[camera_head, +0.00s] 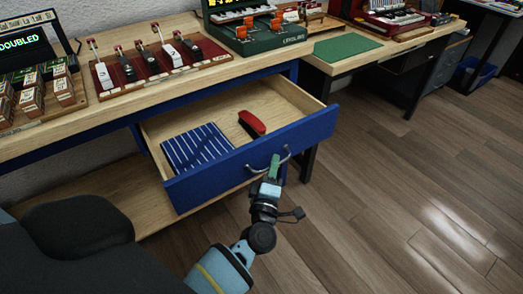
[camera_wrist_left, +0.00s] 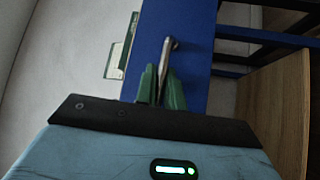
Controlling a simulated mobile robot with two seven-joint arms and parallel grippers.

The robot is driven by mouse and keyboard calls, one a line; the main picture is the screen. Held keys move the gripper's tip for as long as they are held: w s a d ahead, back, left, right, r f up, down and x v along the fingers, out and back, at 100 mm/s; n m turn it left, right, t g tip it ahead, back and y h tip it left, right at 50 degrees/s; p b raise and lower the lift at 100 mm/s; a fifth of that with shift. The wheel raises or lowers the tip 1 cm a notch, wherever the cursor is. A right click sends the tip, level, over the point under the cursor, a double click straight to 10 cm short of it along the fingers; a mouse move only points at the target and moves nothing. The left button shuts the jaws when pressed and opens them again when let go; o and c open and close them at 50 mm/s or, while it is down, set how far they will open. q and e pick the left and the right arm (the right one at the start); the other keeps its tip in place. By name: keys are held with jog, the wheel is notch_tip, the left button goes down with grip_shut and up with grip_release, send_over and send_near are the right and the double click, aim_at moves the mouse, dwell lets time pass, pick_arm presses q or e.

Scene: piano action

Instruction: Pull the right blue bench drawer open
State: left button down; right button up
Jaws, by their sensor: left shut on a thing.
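The blue bench drawer (camera_head: 221,171) stands pulled out from under the wooden bench, with its inside showing. It holds a blue striped cloth (camera_head: 190,150) and a red brush-like object (camera_head: 252,123). A curved metal handle (camera_head: 252,169) is on its blue front. My left gripper (camera_head: 274,165) is at the right part of this handle, its green fingers shut on it. In the left wrist view, the green fingers (camera_wrist_left: 162,88) close around the metal handle (camera_wrist_left: 166,55) in front of the blue drawer front (camera_wrist_left: 193,60). My right gripper is not in view.
The bench top (camera_head: 150,88) carries a rack of levers (camera_head: 155,62), small boxes (camera_head: 45,90) and a green machine (camera_head: 250,25). A second desk with a green mat (camera_head: 346,47) stands to the right. The wooden floor (camera_head: 400,190) at right is clear.

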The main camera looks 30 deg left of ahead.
pick_arm(q)
jog(key=s+d, duration=0.2)
jog(key=d, duration=0.4)
jog(key=shift+s, duration=0.3)
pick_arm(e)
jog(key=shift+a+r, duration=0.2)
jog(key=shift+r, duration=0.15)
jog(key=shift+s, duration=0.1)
pick_arm(q)
jog(key=c, duration=1.5)
grip_release()
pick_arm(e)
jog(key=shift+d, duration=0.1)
